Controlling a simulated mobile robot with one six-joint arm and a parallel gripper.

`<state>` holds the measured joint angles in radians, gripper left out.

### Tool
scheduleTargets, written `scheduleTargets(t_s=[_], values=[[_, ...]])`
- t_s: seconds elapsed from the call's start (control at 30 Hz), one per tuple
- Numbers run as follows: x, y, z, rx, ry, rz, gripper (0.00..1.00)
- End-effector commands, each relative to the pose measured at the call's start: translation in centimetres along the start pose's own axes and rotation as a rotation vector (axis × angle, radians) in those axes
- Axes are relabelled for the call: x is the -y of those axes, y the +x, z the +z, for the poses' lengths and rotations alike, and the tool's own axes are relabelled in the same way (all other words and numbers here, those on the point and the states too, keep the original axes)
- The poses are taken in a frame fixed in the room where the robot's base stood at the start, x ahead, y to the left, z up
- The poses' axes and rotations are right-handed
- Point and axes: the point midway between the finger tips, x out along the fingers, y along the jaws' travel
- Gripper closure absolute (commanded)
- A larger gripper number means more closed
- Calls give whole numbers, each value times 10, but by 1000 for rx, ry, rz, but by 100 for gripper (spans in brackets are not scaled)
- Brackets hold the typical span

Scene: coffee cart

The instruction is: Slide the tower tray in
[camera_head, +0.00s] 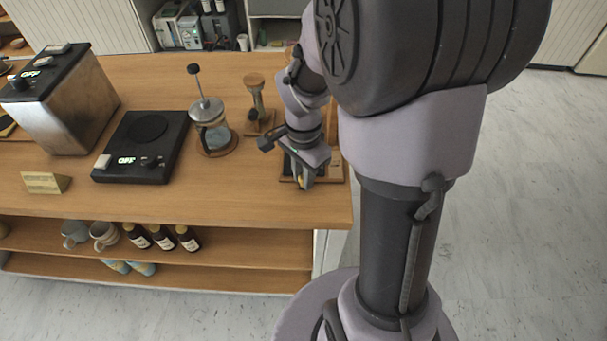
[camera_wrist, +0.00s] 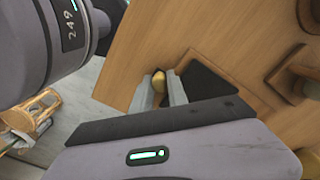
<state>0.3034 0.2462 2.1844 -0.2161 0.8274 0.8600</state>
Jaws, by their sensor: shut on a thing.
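My gripper (camera_head: 304,181) is low over the right end of the counter, with its fingers pointing down. In the wrist view, its two grey fingers (camera_wrist: 159,92) are closed around a small brass-coloured knob (camera_wrist: 159,80). A dark flat panel (camera_wrist: 205,84) lies beside the fingers, set against the wooden surface. In the head view, a wooden-edged base with a dark inset (camera_head: 338,178) shows around the gripper. My arm hides much of this base, and I cannot tell how far any tray is out.
A French press (camera_head: 212,128) and a wooden stand (camera_head: 257,107) are left of the gripper. Mugs and bottles (camera_head: 160,238) fill the shelf below. Open floor (camera_head: 530,200) lies right.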

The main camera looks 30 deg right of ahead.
Motion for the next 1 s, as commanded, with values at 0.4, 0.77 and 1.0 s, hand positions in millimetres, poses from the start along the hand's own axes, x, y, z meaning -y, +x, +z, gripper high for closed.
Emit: scheduleTargets(t_s=[0.4, 0.77, 1.0], values=[[0, 0, 0, 0, 0, -1, 100], [0, 0, 0, 0, 0, -1, 100], [22, -3, -22, -1, 1, -1, 100]])
